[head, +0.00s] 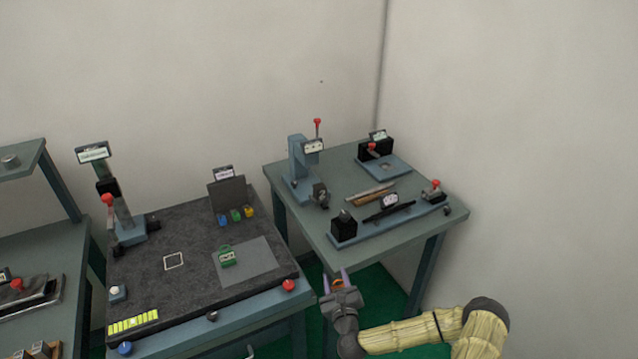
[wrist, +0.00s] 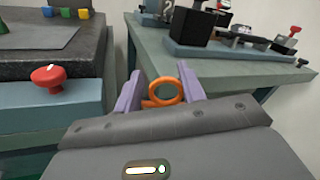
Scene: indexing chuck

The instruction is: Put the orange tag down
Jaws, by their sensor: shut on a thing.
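My gripper (head: 338,281) is shut on the orange tag, in front of the gap between the two tables. In the wrist view the orange tag (wrist: 163,93) shows as an orange ring between the two purple fingers of my gripper (wrist: 158,92). In the head view the tag is too small to make out clearly between the fingers. The rest of the tag's shape is partly hidden by the gripper body.
The left table (head: 190,225) has a dark top with a grey mat (head: 262,262), a green tag-like item (head: 227,257), a white square outline (head: 174,261) and a red knob (head: 288,285) at its front right corner. The right table (head: 300,222) carries several fixtures. The dark top has bare room.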

